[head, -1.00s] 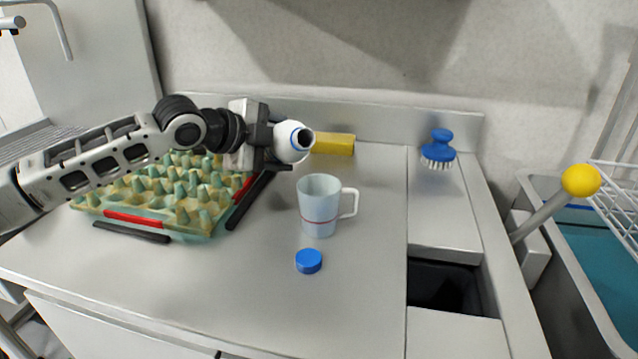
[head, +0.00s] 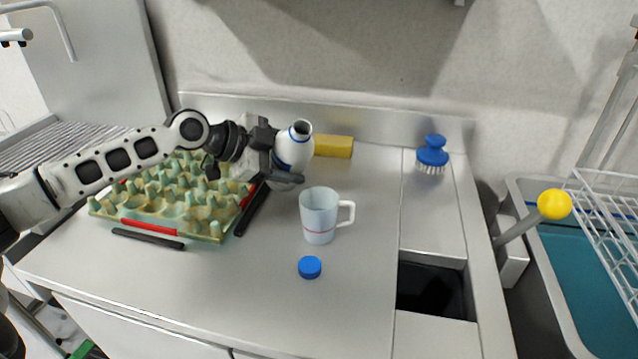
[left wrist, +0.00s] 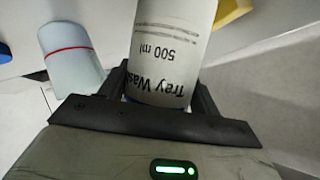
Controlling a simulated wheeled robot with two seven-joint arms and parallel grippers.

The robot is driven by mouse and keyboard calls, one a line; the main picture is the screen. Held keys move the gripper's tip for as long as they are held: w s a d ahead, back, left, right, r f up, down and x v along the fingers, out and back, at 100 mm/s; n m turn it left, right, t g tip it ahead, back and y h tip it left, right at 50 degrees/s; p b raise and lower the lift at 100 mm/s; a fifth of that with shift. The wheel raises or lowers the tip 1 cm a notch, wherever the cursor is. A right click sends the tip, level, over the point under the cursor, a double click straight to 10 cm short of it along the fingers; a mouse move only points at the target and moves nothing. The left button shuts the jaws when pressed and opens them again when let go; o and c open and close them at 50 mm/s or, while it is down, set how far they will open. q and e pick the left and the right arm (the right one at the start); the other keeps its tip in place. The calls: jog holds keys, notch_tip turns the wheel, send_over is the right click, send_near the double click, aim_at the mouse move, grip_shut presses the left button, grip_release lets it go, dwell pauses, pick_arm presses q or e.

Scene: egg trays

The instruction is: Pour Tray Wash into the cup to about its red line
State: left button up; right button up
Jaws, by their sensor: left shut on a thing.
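My left gripper (head: 275,160) is shut on the white Tray Wash bottle (head: 293,147). The bottle has a blue ring and an open mouth, and stands nearly upright with a slight tilt. In the left wrist view its label (left wrist: 165,75) reads "Tray Wash 500 ml" between my fingers. The pale translucent cup (head: 318,215) stands on the counter just in front and to the right of the bottle. It has a red line and a white handle on its right. The liquid level inside cannot be told. The blue cap (head: 310,267) lies on the counter in front of the cup. My right gripper is out of view.
A green-yellow egg tray (head: 215,236) with red edge strips lies at left under my arm. A yellow sponge (head: 333,146) is behind the bottle. A blue brush (head: 432,157) is at back right, above a dark opening (head: 430,290). The counter right of the cup is clear.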

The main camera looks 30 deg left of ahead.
pick_arm(q)
jog(key=shift+w+f+n+g+h+b, duration=0.15)
jog(key=shift+n+g+h+b, duration=0.1)
jog(key=shift+n+h+b, duration=0.3)
jog(key=shift+s+f+n+g+h+b, duration=0.15)
jog(key=shift+n+g+h+b, duration=0.1)
jog(key=shift+n+h+b, duration=0.25)
jog(key=shift+n+g+h, duration=0.3)
jog(key=shift+n+h, duration=0.45)
jog(key=shift+h, duration=0.1)
